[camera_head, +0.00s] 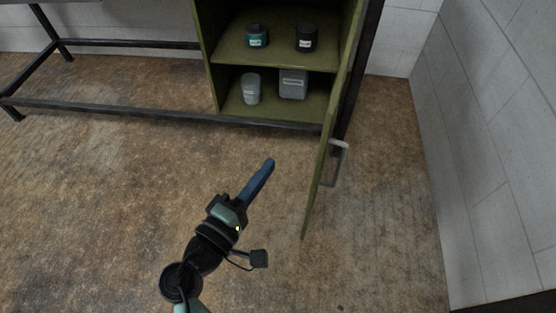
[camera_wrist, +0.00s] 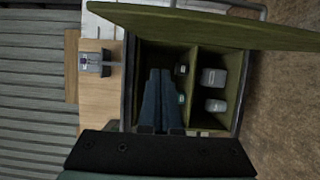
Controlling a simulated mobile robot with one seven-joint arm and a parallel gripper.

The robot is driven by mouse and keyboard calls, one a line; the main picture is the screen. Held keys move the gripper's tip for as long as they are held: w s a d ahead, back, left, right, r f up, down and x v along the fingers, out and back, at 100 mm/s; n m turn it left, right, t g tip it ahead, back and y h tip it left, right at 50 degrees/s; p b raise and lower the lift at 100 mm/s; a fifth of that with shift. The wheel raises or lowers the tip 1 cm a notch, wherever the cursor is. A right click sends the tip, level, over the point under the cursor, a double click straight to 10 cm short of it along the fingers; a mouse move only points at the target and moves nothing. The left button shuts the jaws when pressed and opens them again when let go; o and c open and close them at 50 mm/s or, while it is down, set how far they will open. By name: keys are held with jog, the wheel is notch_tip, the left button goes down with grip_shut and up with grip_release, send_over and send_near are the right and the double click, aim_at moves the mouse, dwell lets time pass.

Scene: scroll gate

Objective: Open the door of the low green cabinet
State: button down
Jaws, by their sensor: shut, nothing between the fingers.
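The low green cabinet (camera_head: 213,62) stands at the top middle of the head view with its front open. Its door (camera_head: 320,165) is swung wide out towards me, hinged on the right, with a grey handle (camera_head: 337,165) on its outer right face. In the wrist view the door (camera_wrist: 225,27) runs along the top and the shelf interior shows below it. My gripper (camera_head: 268,165) is shut and empty, in front of the opening and left of the door, apart from it. Its blue fingers also show in the wrist view (camera_wrist: 160,85).
Inside the cabinet, a teal jar (camera_head: 257,36) and a black jar (camera_head: 306,38) stand on the upper shelf. A grey cup-like container (camera_head: 251,89) and a grey box-like container (camera_head: 292,84) stand below. A dark frame rail (camera_head: 130,110) runs left. A white wall (camera_head: 480,130) stands right.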

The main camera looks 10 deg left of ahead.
jog(key=w+d+b, duration=0.1)
jog(key=w+d, duration=0.6)
jog(key=shift+w+d, duration=0.15)
jog(key=shift+d, duration=0.2)
jog(key=shift+d, duration=0.1)
